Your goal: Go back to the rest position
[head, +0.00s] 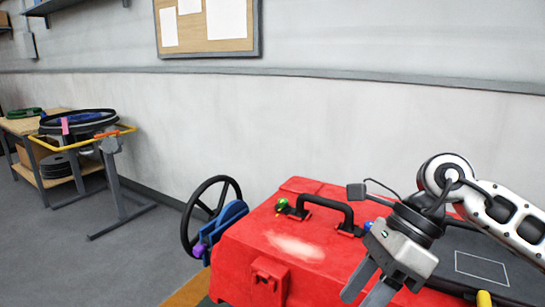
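My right gripper (361,297) reaches in from the right on a white and black arm. It hangs over the red scrubber body (240,250), in front of its right part. Its two grey fingers point down and left with a gap between them, and nothing shows between them. Whether the fingertips touch the red surface, I cannot tell. My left gripper is not in view. The red body has a black handle (327,208) on top, a green knob (282,203) beside it, and a blue part partly hidden by my gripper.
A black steering wheel (187,222) with a purple knob (198,250) stands left of the red body. A dark panel (500,268) lies at the right under my arm. A workbench (50,122) and a grey stand (113,170) are at the far left. Grey floor between is clear.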

